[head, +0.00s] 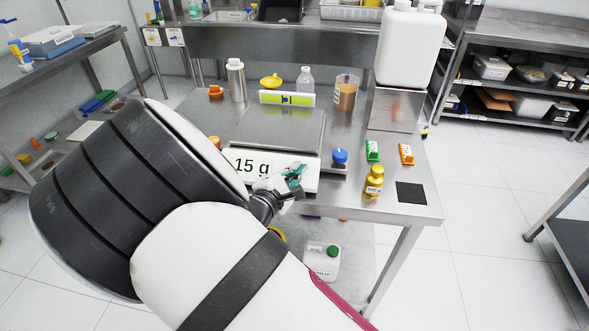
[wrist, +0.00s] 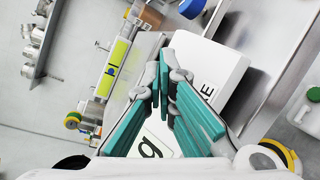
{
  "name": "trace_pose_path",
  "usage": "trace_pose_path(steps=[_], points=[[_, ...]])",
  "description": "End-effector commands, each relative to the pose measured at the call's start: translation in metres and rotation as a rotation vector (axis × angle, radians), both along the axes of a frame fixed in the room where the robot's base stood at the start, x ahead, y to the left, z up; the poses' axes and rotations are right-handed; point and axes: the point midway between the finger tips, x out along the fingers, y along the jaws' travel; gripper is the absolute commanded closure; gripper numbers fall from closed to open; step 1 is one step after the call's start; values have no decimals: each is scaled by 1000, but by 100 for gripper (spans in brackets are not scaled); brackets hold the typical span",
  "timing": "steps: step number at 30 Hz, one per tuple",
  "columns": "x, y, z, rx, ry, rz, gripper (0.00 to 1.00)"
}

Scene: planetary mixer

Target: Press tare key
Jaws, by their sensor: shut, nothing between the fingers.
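The scale (head: 278,131) stands on the steel table, and its front display (head: 250,163) reads 15 g. In the wrist view the "g" of the display (wrist: 152,148) shows between my fingers. The tare key's white face with the letters "RE" (wrist: 206,92) shows to the right of my fingers in the wrist view; the rest of its word is hidden behind them. My gripper (head: 298,172) is shut and empty at the right end of the scale's front panel, with its fingertips (wrist: 164,72) over or close to the panel. I cannot tell whether they touch it.
A blue-capped weight or jar (head: 340,158) stands right of the panel. A yellow-green level (head: 287,98) is behind the scale.

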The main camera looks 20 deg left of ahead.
Motion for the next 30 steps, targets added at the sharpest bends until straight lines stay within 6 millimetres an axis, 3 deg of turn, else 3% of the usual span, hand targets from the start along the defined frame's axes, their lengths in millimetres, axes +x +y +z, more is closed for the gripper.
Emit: trace_pose_path(steps=[17,30], points=[[2,1,-2,0,0,1,100],[-9,-2,12,0,0,0,100]])
